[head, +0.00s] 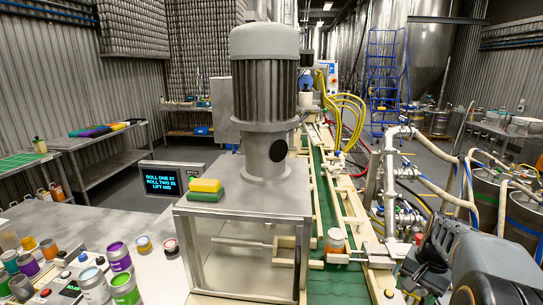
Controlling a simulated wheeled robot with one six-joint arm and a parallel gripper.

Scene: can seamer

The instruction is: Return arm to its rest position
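My arm reaches in from the lower right corner in the head view, with grey and dark links in the foreground. The dark part at its far end, apparently my gripper (426,262), is beside the right side of the conveyor. Its fingers cannot be made out, so I cannot tell whether it is open or shut or holds anything. The can seamer (266,90) stands in the middle, a big grey motor on a metal box with clear sides. A can with an orange band (336,241) stands upright on the green conveyor (325,190), left of my arm.
A yellow and green sponge pair (205,190) lies on the seamer's top. A small display (166,182) stands left of it. Several cans (120,257) crowd the lower left bench.

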